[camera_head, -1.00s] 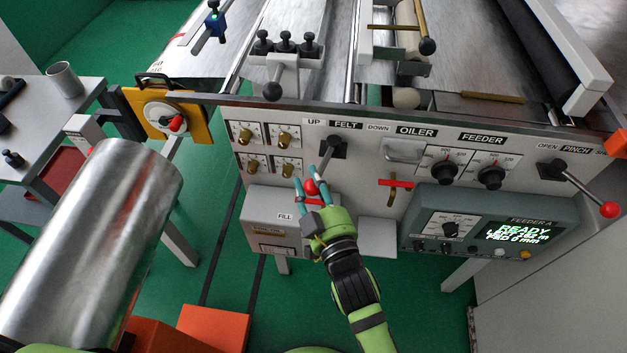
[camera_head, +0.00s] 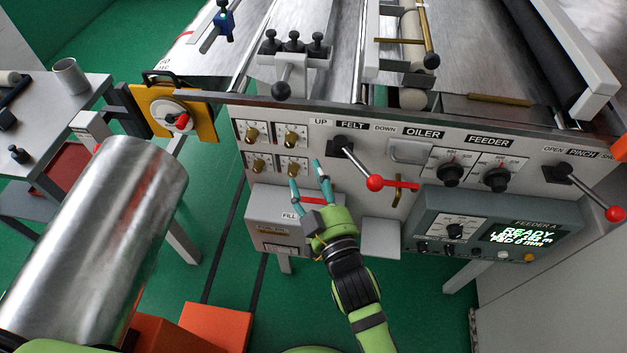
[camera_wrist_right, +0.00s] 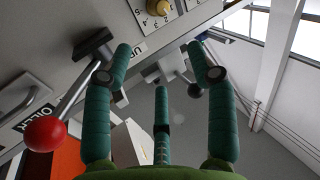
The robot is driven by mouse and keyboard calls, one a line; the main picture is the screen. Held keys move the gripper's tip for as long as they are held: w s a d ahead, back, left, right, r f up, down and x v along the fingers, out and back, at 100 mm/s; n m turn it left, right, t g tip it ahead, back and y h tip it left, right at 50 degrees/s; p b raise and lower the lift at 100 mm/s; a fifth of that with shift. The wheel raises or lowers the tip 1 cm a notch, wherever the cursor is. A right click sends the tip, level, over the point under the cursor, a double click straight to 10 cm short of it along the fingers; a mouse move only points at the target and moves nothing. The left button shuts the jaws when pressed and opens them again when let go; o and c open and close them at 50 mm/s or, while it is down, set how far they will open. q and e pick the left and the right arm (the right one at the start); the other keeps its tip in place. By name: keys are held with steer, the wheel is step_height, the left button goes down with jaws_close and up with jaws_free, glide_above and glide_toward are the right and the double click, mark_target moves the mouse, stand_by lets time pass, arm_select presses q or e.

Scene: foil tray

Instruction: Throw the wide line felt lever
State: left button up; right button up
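The felt lever is a steel rod on a black hub with a red ball knob (camera_head: 375,183). It sits under the FELT label, between the UP and DOWN marks, and slants down to the right, on the DOWN side. My right gripper (camera_head: 306,174) is left of the lever, its teal fingers spread and empty, apart from the knob. In the right wrist view the lever's red knob (camera_wrist_right: 45,134) shows at the left, outside the open fingers (camera_wrist_right: 160,75). My left gripper is not in view.
A pinch lever with a red knob (camera_head: 614,214) is at the far right. A red-handled valve (camera_head: 398,186) sits just right of the felt knob. Brass selector knobs (camera_head: 290,139) are to the left. A grey fill box (camera_head: 262,212) juts out below my gripper.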

steer(key=shift+d+f, duration=0.1)
steer(key=v, duration=1.2)
